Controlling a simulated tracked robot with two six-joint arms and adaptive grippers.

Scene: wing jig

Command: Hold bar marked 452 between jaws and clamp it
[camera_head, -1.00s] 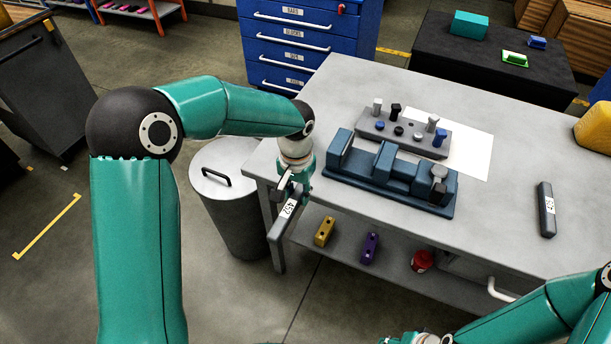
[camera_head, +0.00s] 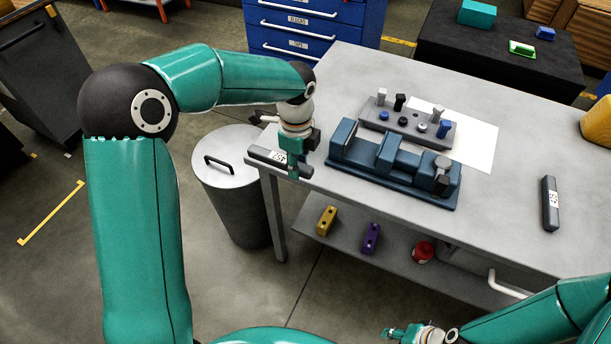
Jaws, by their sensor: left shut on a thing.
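My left gripper (camera_head: 293,168) is shut on a grey bar (camera_head: 262,154) with a white label, which I cannot read surely. The bar is held near the table's left corner, roughly level, with its free end pointing left past the edge. The blue vise (camera_head: 415,193) stands on the table to the right of the gripper, apart from the bar. There is an open gap between its left jaw (camera_head: 343,138) and the sliding jaw (camera_head: 386,152). A second dark bar (camera_head: 550,204) with a label lies at the table's right. My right gripper (camera_head: 392,333) is low at the bottom; its fingers are too small to judge.
A grey block with several pegs and knobs (camera_head: 408,124) stands behind the vise, by a white sheet (camera_head: 478,145). A lidded bin (camera_head: 232,185) stands left of the table (camera_head: 500,222). Yellow (camera_head: 326,221) and purple (camera_head: 371,238) blocks lie on the lower shelf.

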